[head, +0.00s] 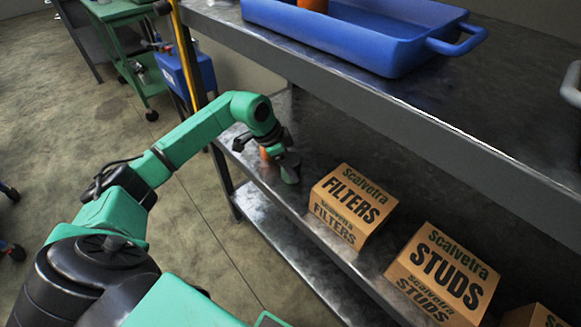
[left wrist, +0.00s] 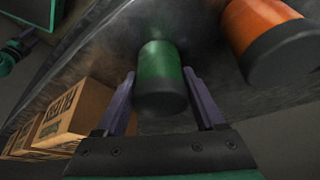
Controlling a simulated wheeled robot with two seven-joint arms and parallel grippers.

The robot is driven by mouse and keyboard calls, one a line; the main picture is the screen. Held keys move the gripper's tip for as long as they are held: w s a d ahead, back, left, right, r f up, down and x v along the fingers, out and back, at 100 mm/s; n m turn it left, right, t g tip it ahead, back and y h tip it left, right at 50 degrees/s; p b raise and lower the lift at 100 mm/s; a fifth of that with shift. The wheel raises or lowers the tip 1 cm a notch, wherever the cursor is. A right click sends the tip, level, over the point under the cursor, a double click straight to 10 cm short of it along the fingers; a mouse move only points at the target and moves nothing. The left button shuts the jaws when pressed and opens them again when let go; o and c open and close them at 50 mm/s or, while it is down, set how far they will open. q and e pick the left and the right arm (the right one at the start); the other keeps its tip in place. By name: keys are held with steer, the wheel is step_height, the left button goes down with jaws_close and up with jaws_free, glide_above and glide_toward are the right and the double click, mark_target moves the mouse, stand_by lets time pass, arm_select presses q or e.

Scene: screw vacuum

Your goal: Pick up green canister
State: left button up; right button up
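The green canister (left wrist: 160,66), with a dark cap, stands on the lower metal shelf. In the left wrist view it is between the two fingers of my left gripper (left wrist: 159,76). The fingers are apart, one along each side of the canister, very close to it; I cannot tell whether they touch it. In the head view my left gripper (head: 279,157) is low over the shelf's left end, and the green canister (head: 290,175) shows just under it, partly hidden. My right gripper is not in view.
An orange canister (left wrist: 262,27) with a dark cap is close beside the green one. Cardboard boxes marked FILTERS (head: 352,205) and STUDS (head: 445,275) stand to the right on the lower shelf. The upper shelf (head: 420,130) overhangs, with a blue tray (head: 340,35) on it.

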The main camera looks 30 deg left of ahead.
arm_select(q)
steer(key=shift+c, duration=0.8)
steer(key=shift+r, duration=0.15)
